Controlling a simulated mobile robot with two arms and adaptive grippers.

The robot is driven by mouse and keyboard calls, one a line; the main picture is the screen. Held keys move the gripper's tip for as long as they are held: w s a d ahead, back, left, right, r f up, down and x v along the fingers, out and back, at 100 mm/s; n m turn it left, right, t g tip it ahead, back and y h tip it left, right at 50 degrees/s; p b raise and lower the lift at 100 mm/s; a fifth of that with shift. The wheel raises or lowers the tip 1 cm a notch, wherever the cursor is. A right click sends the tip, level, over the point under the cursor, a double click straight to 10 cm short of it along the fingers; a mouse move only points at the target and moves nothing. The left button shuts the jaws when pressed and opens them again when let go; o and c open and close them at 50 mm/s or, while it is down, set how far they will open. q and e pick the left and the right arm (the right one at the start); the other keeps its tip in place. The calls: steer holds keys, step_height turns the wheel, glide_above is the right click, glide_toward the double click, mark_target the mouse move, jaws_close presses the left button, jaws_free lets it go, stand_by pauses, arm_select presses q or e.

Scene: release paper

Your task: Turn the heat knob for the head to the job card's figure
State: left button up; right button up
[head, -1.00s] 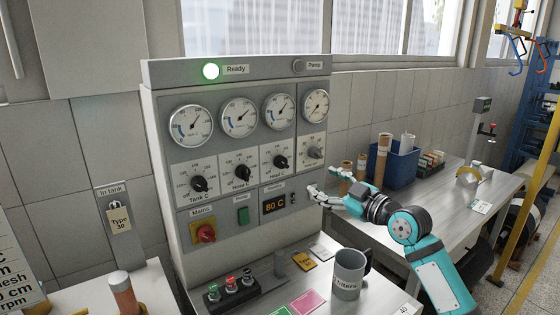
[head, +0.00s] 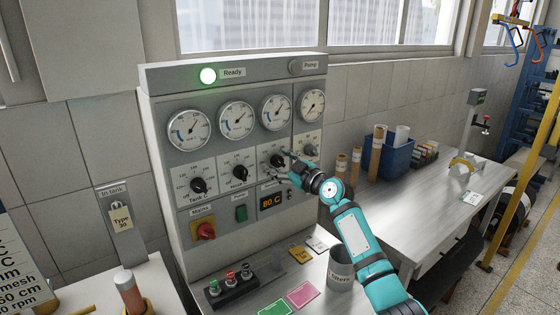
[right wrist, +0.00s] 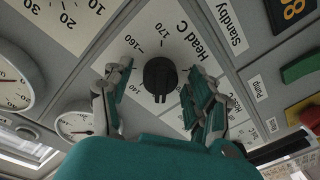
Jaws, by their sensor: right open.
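The heat control panel (head: 222,260) stands in the middle of the head view. Its Head C knob (head: 277,161) is black, third in a row of knobs; in the right wrist view the same knob (right wrist: 160,78) sits on a white dial marked 140, 160 and 170. My right gripper (head: 286,166) is open in front of it, and in the right wrist view its fingers (right wrist: 160,100) stand on either side of the knob, with no clear contact. The job card (head: 18,265) is cut off at the left edge; the head figure is not readable. My left gripper is not in view.
A display (head: 271,202) reads 80 C. A mug (head: 341,272) stands below my right arm.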

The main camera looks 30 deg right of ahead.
steer(key=c, duration=1.1)
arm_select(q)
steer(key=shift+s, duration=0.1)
arm_select(e)
steer(key=shift+c, duration=0.2)
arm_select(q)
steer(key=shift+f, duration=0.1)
arm_select(e)
steer(key=shift+f, duration=0.1)
